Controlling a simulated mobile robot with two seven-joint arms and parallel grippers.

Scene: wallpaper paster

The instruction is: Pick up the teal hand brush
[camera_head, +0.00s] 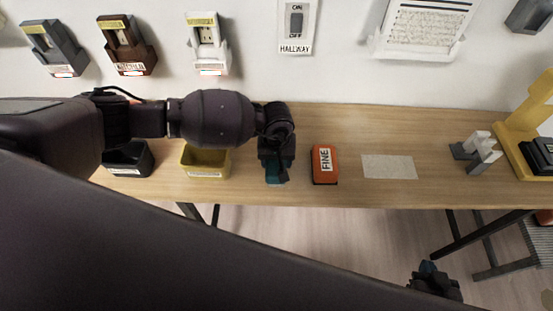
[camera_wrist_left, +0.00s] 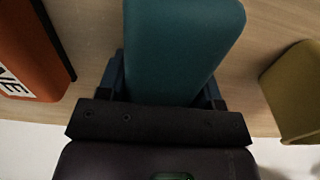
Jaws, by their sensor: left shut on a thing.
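The teal hand brush (camera_head: 276,174) is at the front part of the wooden bench, mostly covered by my left gripper (camera_head: 276,162) in the head view. In the left wrist view the teal brush (camera_wrist_left: 182,45) fills the upper middle as a smooth teal block. My left gripper's fingers (camera_wrist_left: 163,92) stand on both sides of it, shut on it. I cannot tell whether the brush touches the bench. My right gripper (camera_head: 435,277) is low at the right, in front of the bench and away from the brush; its fingers are too small and dark to read.
An orange block marked FINE (camera_head: 324,164) lies just right of the brush. A yellow bin (camera_head: 205,162) and a black bin (camera_head: 129,158) stand left. A pale sheet (camera_head: 389,167), a grey-white piece (camera_head: 477,150) and a yellow stand (camera_head: 520,130) are farther right.

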